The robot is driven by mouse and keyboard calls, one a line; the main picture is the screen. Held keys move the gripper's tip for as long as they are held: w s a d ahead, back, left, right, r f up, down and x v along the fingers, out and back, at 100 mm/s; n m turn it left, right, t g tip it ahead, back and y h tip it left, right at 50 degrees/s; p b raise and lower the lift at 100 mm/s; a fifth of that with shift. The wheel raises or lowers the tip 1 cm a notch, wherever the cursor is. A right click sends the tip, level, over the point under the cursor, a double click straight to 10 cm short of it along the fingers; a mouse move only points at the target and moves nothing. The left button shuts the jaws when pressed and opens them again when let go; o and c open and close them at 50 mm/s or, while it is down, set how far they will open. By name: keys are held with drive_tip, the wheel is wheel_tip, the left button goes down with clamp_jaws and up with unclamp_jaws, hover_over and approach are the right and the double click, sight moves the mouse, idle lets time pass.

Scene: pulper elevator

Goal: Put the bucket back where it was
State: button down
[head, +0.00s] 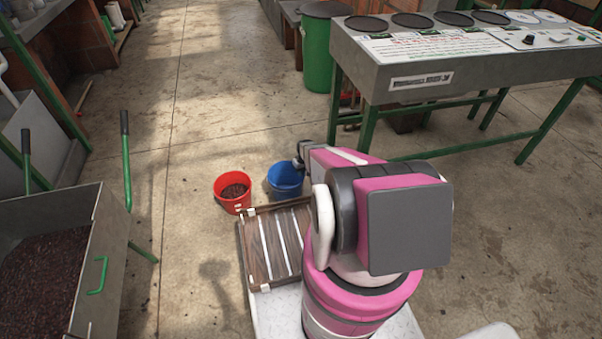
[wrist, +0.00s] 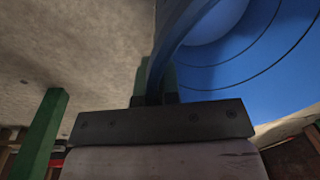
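The blue bucket (head: 285,181) is beyond the front of my base, just right of a red bucket. It looks roughly upright and I see no contents in it. Whether it touches the floor I cannot tell. My gripper (head: 300,160) is at its upper right rim, partly hidden behind my arm. In the wrist view the blue bucket (wrist: 245,55) fills the upper right, and its edge runs down between the two fingers of my gripper (wrist: 157,82), which look closed on it.
The red bucket (head: 233,191) with dark beans stands on the floor. A slatted wooden tray (head: 249,262) lies on my front. A bean-filled metal bin (head: 85,225) is at left. A long grey table (head: 450,68) and a green barrel (head: 318,50) stand behind. Floor behind the buckets is clear.

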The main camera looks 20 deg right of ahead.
drive_tip(key=c, duration=1.4)
unclamp_jaws()
drive_tip(key=shift+o, duration=0.2)
wheel_tip(320, 180, up, 12)
drive_tip(key=d, duration=0.1)
drive_tip(key=s+a+r+m, duration=0.1)
drive_tip(key=s+a+r, duration=0.2)
drive_tip(key=s+r, duration=0.4)
drive_tip(key=s+a+r+m, duration=0.1)
drive_tip(key=s+a+r, duration=0.2)
drive_tip(key=s+r, duration=0.5)
drive_tip(key=s+a+r+m+h, duration=0.1)
drive_tip(key=s+a+r, duration=0.2)
drive_tip(key=s+r, duration=0.5)
wheel_tip(320, 180, up, 8)
drive_tip(key=shift+a+r, duration=0.1)
drive_tip(key=shift+a, duration=0.15)
drive_tip(key=shift+s, duration=0.1)
